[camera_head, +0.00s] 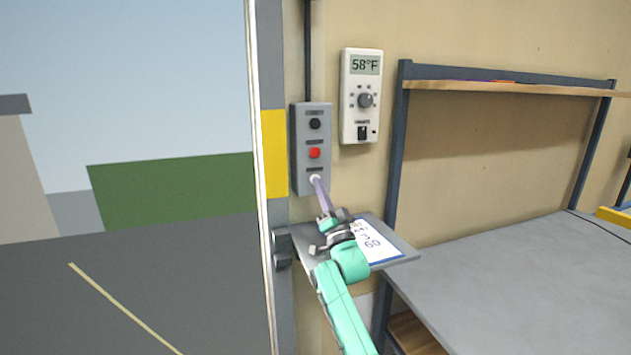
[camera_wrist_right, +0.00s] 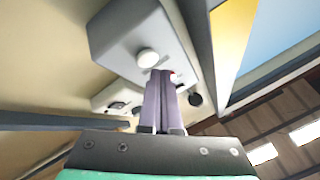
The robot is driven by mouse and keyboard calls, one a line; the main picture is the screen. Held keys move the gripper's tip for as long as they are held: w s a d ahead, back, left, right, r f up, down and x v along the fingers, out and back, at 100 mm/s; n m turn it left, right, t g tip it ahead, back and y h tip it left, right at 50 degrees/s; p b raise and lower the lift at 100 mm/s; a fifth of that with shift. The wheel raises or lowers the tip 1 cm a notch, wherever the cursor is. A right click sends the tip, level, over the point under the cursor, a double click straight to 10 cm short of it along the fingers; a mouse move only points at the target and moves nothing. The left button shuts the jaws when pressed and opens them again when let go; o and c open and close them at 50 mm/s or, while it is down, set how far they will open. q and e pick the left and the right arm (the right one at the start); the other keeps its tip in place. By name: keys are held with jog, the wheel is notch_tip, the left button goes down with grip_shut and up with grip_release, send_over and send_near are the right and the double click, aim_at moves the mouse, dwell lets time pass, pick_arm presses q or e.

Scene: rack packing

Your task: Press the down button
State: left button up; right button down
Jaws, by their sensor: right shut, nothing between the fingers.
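A grey control box (camera_head: 298,150) on the wall has a black button (camera_head: 315,123) at the top, a red button (camera_head: 314,153) in the middle and a white button (camera_head: 314,178) at the bottom. The button labels are too small to read. My right gripper (camera_head: 318,184) is shut and empty, its purple fingers pointing up at the white button. I cannot tell whether the fingertips touch the white button. My left gripper is out of view.
A thermostat (camera_head: 361,65) reading 58°F hangs right of the box. A small shelf (camera_head: 400,250) with a printed sheet (camera_head: 378,246) lies below, under my right arm. A grey workbench (camera_head: 520,285) stands at right. An opening to outdoors is at left, beside a yellow-marked post (camera_head: 274,155).

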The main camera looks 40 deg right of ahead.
jog(key=shift+w, duration=0.1)
jog(key=shift+w+d, duration=0.15)
jog(key=shift+w, duration=0.2)
